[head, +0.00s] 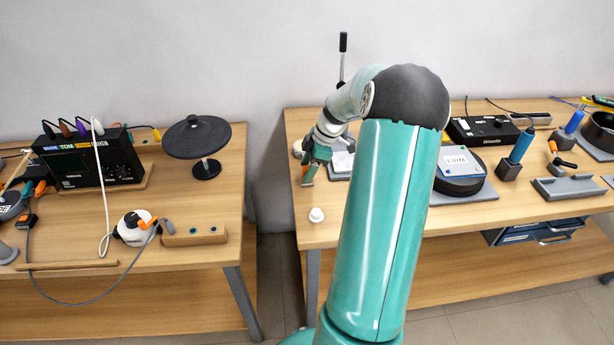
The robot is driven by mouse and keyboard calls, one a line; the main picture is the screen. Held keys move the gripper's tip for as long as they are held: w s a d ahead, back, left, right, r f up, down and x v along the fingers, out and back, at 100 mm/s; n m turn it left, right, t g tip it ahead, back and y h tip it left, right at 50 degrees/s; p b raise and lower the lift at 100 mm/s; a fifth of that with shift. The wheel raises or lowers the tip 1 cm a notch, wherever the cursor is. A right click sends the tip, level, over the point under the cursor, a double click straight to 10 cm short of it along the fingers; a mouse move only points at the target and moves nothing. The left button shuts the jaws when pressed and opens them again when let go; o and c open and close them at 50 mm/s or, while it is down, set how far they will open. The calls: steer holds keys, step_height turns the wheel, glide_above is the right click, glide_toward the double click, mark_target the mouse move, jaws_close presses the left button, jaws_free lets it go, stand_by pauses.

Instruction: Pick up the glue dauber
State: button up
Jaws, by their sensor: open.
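My gripper (308,178) is at the end of my teal arm, over the left end of the right-hand table. It points down and is open, with no object clearly between its fingers. The fingertips are small in this view. No object can be told for certain as the glue dauber. A small white knob-like object (317,215) stands on the table nearer to me than the gripper and apart from it. A blue-handled tool (521,147) stands upright in a dark block farther right. My arm hides the middle of this table.
The right table (325,236) holds a grey plate with a black disc (460,186), a black box (482,130) and a grey cradle (568,188). A rod with a black grip (343,45) rises behind my gripper. A gap separates the left table (190,262).

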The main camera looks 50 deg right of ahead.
steer(key=x, duration=0.2)
steer(key=shift+w+a+f, duration=0.1)
steer(key=shift+f, duration=0.2)
steer(key=c, duration=0.9)
steer(key=shift+r, duration=0.1)
steer(key=shift+r, duration=0.45)
step_height(320, 180, up, 2)
steer(key=shift+r, duration=0.1)
steer(key=shift+s+a+r, duration=0.1)
steer(key=shift+s+r, duration=1.55)
steer(key=shift+s, duration=0.7)
steer(key=shift+s+a+r, duration=0.1)
steer(key=shift+s+r, duration=1.55)
steer(key=shift+s, duration=0.7)
steer(key=shift+s+a+r, duration=0.1)
steer(key=shift+s+r, duration=1.5)
steer(key=shift+s, duration=0.75)
